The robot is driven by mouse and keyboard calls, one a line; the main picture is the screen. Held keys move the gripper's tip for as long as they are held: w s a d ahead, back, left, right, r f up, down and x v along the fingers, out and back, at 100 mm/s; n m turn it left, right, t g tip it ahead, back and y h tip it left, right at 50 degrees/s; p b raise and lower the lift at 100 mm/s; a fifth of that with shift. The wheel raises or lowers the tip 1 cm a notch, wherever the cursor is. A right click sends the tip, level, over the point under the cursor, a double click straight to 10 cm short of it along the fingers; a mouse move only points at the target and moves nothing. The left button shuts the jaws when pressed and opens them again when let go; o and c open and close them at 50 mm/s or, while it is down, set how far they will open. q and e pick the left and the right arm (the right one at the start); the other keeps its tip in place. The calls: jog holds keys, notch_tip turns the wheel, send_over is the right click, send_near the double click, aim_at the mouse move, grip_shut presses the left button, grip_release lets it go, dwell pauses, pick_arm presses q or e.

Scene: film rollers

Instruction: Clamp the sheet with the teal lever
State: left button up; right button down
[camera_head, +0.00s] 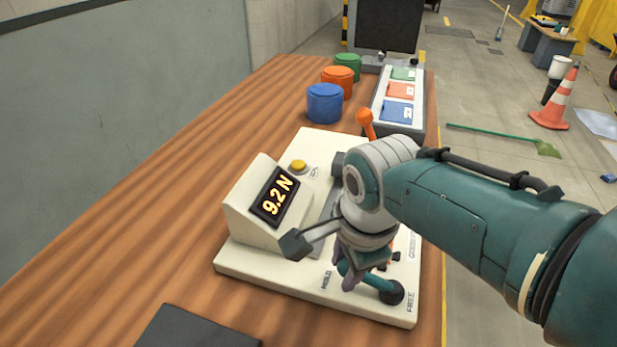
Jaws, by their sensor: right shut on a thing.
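A cream machine (300,284) on the wooden table has a slanted display (274,196) reading 9.2 N. The teal lever (378,280) is at its front right, running from a dark round pivot (393,292) up and left. Labels near it read HOLD, on the left, and FREE, by the pivot. My right gripper (350,272) is shut on the lever's upper part, which its fingers partly hide. A grey strip (322,240) shows beside the display housing; I cannot tell whether it is the sheet. My left gripper is out of view.
An orange-knobbed lever (366,121) and a yellow button (298,166) are at the machine's back. Blue (324,104), orange (337,79) and green (347,65) round containers stand beyond, beside a tray (378,124) of coloured cards. The table's left side is clear.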

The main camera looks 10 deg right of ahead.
jog(key=shift+d, duration=0.15)
jog(key=c, duration=0.9)
grip_release()
jog(key=o, duration=0.4)
jog(key=shift+c, duration=0.2)
notch_tip(320, 180, up, 10)
jog(key=s+p, duration=0.1)
jog(key=p, duration=0.5)
jog(key=shift+s+p, duration=0.3)
jog(key=shift+s, duration=0.1)
jog(key=shift+d+f, duration=0.1)
